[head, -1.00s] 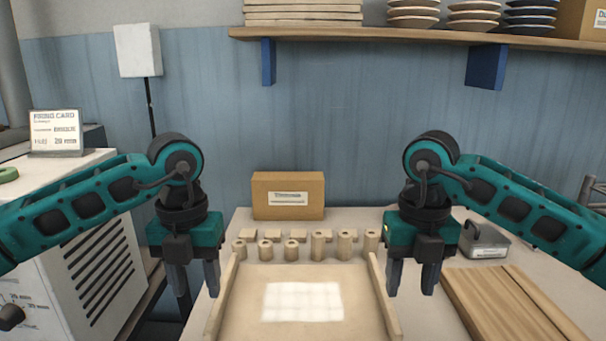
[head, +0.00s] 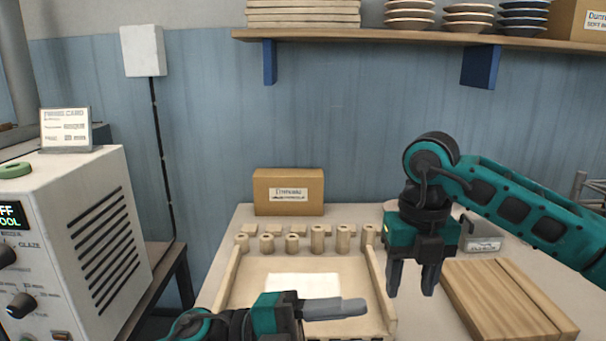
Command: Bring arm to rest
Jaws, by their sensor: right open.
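My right gripper (head: 411,279) hangs with its fingers down and apart, above the table near the right rail of the wooden tray (head: 378,291). Nothing is between its fingers. My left gripper (head: 338,308) is low in the picture, turned sideways with its fingers pointing right, over the front of the tray. Its fingers overlap in this view, so I cannot tell whether they are open or shut. Most of my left arm is out of the picture below.
Several wooden posts (head: 317,238) stand behind the tray, before a cardboard box (head: 288,192). Wooden boards (head: 508,300) lie at the right, with a grey metal box (head: 484,238) behind them. A white kiln (head: 75,240) stands at the left. A shelf (head: 420,39) is above.

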